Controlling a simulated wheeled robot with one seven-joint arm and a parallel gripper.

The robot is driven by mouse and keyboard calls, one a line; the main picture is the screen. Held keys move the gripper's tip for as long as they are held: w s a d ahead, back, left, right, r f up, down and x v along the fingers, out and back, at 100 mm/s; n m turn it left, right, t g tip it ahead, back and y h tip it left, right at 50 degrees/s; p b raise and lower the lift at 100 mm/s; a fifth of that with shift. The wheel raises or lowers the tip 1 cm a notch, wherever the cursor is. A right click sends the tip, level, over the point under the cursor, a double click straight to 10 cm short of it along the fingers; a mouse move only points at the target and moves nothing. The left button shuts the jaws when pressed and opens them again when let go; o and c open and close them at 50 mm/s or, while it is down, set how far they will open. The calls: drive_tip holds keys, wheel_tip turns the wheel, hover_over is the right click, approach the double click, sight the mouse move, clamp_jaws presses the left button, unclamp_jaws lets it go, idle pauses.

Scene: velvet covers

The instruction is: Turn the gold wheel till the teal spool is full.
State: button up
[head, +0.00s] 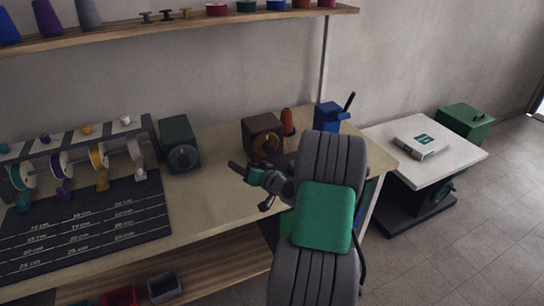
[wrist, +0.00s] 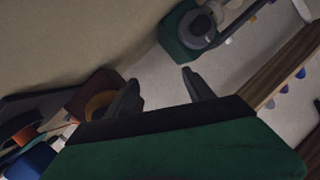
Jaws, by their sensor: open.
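A brown box (head: 262,132) on the bench has a round gold wheel (head: 267,146) on its front. In the wrist view the gold wheel (wrist: 102,104) shows at the left, partly hidden behind a finger. A rack at the bench's left holds several coloured discs, among them a teal and white spool (head: 22,177) and a gold one (head: 97,157). I cannot tell how much is wound on the teal spool. My gripper (head: 250,185) is open and empty, in front of the brown box and apart from it. It also shows in the wrist view (wrist: 160,78).
A green box (head: 176,137) with a grey wheel stands left of the brown box. A blue device (head: 329,117) with a dark handle stands right. A dark measuring mat (head: 85,222) lies at the left. A white side table (head: 455,155) stands right. The bench's middle is clear.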

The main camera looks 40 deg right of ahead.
sight(271, 151)
drive_tip(key=s+d+m+h, duration=0.1)
drive_tip(key=s+d, duration=0.1)
drive_tip(key=d, duration=0.2)
drive_tip(key=s+d+f+m+t+h, duration=0.1)
drive_tip(key=d+m+h, duration=0.1)
drive_tip(key=d, duration=0.2)
drive_tip(key=s+d+m+h, duration=0.2)
drive_tip(key=d, duration=0.2)
drive_tip(key=shift+s+f+t, duration=0.3)
drive_tip(key=shift+f, duration=0.1)
drive_tip(key=p+x, duration=0.1)
drive_tip(key=x, duration=0.6)
drive_tip(key=shift+w+p, duration=0.3)
drive_tip(key=shift+p, duration=0.05)
clamp_jaws()
